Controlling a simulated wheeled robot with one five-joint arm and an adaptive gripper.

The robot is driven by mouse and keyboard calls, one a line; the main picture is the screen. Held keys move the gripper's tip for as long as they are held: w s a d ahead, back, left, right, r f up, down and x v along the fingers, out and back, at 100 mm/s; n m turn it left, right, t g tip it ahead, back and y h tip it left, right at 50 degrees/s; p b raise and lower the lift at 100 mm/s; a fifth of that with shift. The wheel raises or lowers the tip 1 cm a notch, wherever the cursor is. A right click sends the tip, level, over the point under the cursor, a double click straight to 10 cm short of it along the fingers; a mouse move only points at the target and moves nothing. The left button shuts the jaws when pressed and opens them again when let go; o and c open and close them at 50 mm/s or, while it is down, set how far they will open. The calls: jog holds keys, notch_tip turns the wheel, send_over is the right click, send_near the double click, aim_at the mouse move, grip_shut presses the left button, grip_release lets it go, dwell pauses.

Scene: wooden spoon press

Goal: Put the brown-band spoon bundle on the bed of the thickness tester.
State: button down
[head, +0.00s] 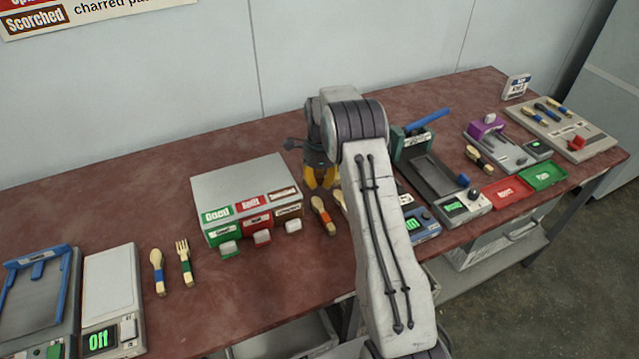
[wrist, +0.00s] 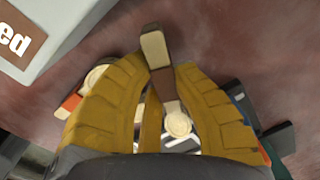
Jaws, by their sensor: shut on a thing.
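My gripper (head: 320,180) is over the table, just right of the grey sorting box. In the wrist view, its yellow fingers (wrist: 160,110) are shut on the brown-band spoon bundle (wrist: 162,82), with a pale end pointing away and a round spoon bowl near the palm. My arm mostly hides the bundle in the head view. The table's right half has a purple-headed device (head: 487,127) with a grey bed and green display, and a dark-bedded device (head: 437,178) with a blue lever. Labels are too small to tell which is the thickness tester.
The grey box (head: 243,185) has green, red and brown labels. An orange-band spoon (head: 323,216) lies beside my gripper. A dark-banded bundle (head: 479,158) lies between the two devices. Red (head: 503,192) and green (head: 543,175) trays sit at the front right. A scale (head: 110,285) stands left.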

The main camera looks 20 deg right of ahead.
jog(key=shift+f, duration=1.25)
jog(key=shift+f, duration=0.1)
jog(key=c, duration=1.5)
grip_release()
